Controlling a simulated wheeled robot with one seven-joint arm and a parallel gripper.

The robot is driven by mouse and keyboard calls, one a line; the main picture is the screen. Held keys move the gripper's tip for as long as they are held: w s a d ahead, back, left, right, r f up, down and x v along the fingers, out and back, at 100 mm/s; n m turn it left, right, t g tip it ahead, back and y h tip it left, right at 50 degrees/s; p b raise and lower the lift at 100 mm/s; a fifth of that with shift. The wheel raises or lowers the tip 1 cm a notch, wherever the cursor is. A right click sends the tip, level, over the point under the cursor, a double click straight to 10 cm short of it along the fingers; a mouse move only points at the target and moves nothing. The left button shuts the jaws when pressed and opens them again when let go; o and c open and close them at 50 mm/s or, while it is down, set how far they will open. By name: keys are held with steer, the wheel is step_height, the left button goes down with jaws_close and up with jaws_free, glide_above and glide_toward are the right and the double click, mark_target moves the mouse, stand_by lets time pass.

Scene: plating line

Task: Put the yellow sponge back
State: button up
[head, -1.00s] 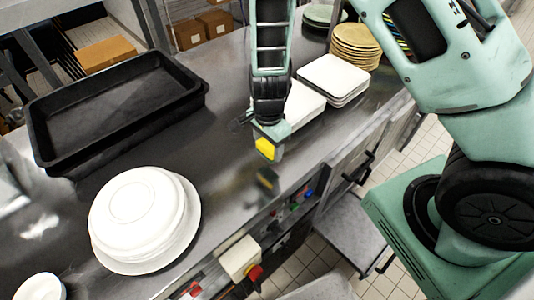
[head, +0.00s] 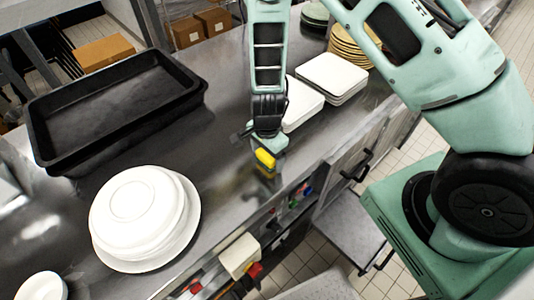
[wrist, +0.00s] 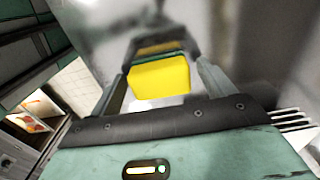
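The yellow sponge (head: 265,158) is at the end of my gripper (head: 266,152), just above the steel counter (head: 225,150). In the wrist view the sponge (wrist: 161,77) sits between the two fingers of my gripper (wrist: 160,72), which are closed on its sides. A yellow reflection of it shows on the counter below. I cannot tell whether the sponge's underside touches the counter.
A black tray (head: 40,130) lies at the upper left. A stack of white plates and bowls (head: 140,215) stands in front of it. Square white plates (head: 333,74) and tan plates (head: 352,45) stand at the back right. The counter's middle is clear.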

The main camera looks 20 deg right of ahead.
step_height(320, 180, up, 12)
steer(key=s+a+r+n, duration=0.3)
steer(key=s+r+n, duration=0.5)
steer(key=s+n, duration=0.2)
steer(key=s+a+r+n, duration=0.3)
steer(key=s+r+n, duration=0.5)
steer(key=s+n, duration=0.2)
steer(key=shift+a+r+n+y, duration=0.2)
steer(key=shift+n+y, duration=0.1)
steer(key=shift+n, duration=0.8)
